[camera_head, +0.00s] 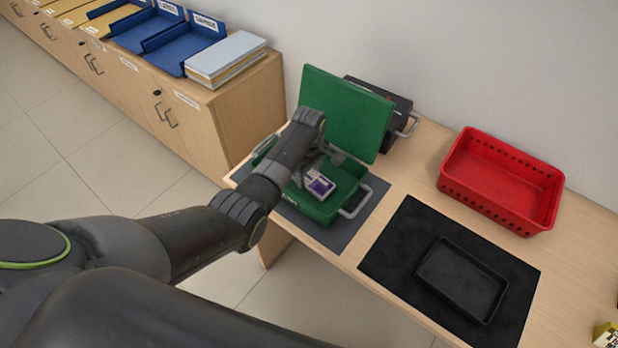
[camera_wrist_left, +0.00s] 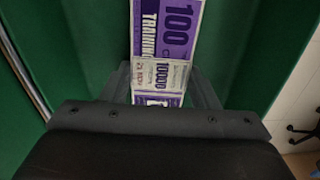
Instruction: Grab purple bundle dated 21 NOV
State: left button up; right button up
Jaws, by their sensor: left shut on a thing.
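A purple and white banknote bundle (camera_head: 319,184) is at the green cash box (camera_head: 328,211), whose lid (camera_head: 345,112) stands open. My left gripper (camera_head: 325,163) reaches down over the box and is shut on this bundle. In the left wrist view the bundle (camera_wrist_left: 166,30) shows "100", "TRAINING" and a pale band (camera_wrist_left: 161,75) with "10000"; the date on it is too small to read. The bundle sits between the two fingers (camera_wrist_left: 162,90). I cannot tell whether it still touches the box floor. My right gripper is not in view.
A black tray (camera_head: 462,280) lies on a dark mat (camera_head: 395,247). A red basket (camera_head: 500,182) stands at right. A black box (camera_head: 385,100) is behind the lid. Blue trays (camera_head: 180,45) are on the cabinet.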

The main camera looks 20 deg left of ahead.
pick_arm(q)
jog(key=shift+c, duration=1)
jog(key=shift+r, duration=0.1)
